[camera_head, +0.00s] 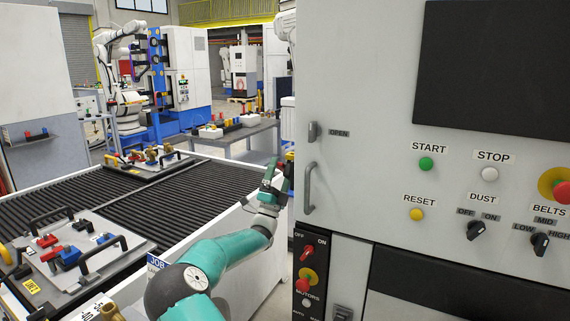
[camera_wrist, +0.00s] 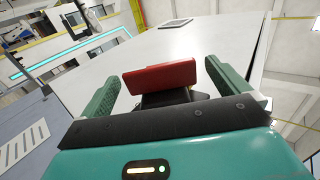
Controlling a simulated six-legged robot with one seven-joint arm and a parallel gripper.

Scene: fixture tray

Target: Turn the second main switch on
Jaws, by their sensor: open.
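My gripper (camera_head: 274,178) is at the left edge of the grey machine cabinet (camera_head: 365,165), beside its upright handle. In the wrist view its two green fingers are spread apart. A red bar (camera_wrist: 160,76) on a dark block sits between these fingers, with gaps on both sides. I cannot tell whether this bar is a switch handle. A red rotary switch (camera_head: 307,252) marked OFF and ON is on the cabinet's lower panel, below and right of my gripper. Its handle looks tilted. No label I can read marks any switch as the second main one.
A red button (camera_head: 303,285) on yellow is below the rotary switch. START (camera_head: 425,164), STOP and RESET buttons and the DUST knob (camera_head: 476,230) are on the cabinet's front. A roller conveyor (camera_head: 190,205) with fixture trays (camera_head: 70,290) lies to the left.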

